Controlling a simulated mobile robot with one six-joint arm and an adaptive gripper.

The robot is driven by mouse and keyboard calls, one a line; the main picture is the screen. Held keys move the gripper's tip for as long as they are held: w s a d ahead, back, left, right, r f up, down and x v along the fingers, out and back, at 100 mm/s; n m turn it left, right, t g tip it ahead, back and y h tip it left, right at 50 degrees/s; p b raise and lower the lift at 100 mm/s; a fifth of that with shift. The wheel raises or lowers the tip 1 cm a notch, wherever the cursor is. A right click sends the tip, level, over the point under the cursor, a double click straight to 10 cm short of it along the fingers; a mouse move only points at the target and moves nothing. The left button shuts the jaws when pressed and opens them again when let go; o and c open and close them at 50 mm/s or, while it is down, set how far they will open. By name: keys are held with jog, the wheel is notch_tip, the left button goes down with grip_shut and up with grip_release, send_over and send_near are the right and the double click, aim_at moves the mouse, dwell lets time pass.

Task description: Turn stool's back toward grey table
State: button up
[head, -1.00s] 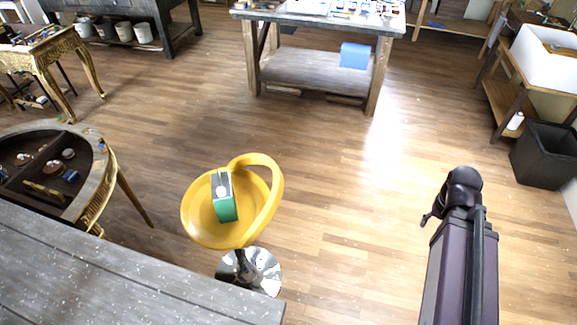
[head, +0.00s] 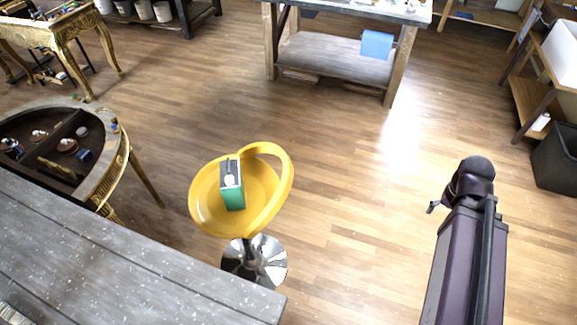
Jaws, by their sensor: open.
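The yellow stool (head: 206,205) stands upright on a round chrome base (head: 268,262), just beyond the near grey table (head: 130,255). Its looped back (head: 286,180) is on the right side of the seat, away from that table's left part. A green box with a dark, pale-marked top (head: 233,195) rests on the seat. My arm rises at the right, apart from the stool. A small dark part of my gripper (head: 433,207) shows beside the arm's dark end; the rest is hidden and it touches nothing I can see.
A half-round gilt console (head: 98,185) stands left of the stool. A grey-topped workbench (head: 330,65) with a blue box (head: 377,44) is at the back. A dark bin (head: 556,160) stands far right. Wooden floor is clear between stool, workbench and my arm.

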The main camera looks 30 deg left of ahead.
jog(key=w+a+n, duration=0.2)
jog(key=w+a, duration=0.3)
jog(key=a, duration=0.4)
jog(key=n+g+y+b, duration=0.1)
jog(key=n+y+b, duration=0.1)
jog(key=n, duration=0.3)
send_over(288, 165)
jog(key=w+d, duration=0.1)
jog(key=d, duration=0.1)
jog(key=f, duration=0.2)
jog(key=shift+w+r, duration=0.2)
jog(key=shift+f, duration=0.2)
jog(key=f+b, duration=0.4)
jog(key=s+a+f+b, duration=0.1)
jog(key=f+b, duration=0.3)
jog(key=b, duration=0.1)
jog(key=a+f+b, duration=0.1)
jog(key=f+b, duration=0.3)
jog(key=f, duration=0.1)
jog(key=shift+s, duration=0.25)
jog(key=shift+f, duration=0.1)
